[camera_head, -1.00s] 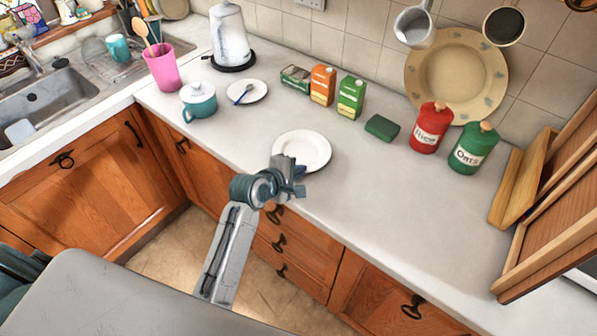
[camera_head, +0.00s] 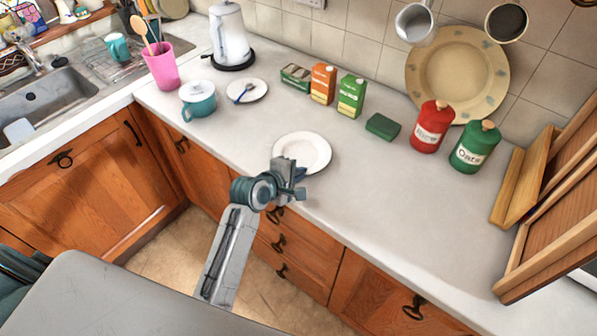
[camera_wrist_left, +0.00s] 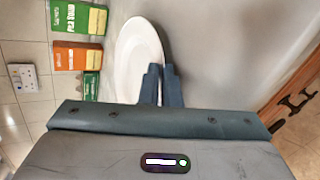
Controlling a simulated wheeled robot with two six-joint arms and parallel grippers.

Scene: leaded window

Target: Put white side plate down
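The white side plate (camera_head: 310,146) looks level at the front edge of the light counter (camera_head: 400,215). I cannot tell whether it touches the counter. My left gripper (camera_head: 291,180) is at its near rim. In the left wrist view the plate (camera_wrist_left: 135,55) shows with the left gripper's fingers (camera_wrist_left: 161,85) close together at its edge, one over the plate and one just beyond it. They appear shut on the rim. My right gripper is not in view.
A smaller plate (camera_head: 258,86) with a blue utensil, a teal pot (camera_head: 198,103) and several cartons (camera_head: 351,97) stand behind. A green block (camera_head: 382,127), red canister (camera_head: 431,128) and green canister (camera_head: 474,150) are to the right. The counter's front right is clear.

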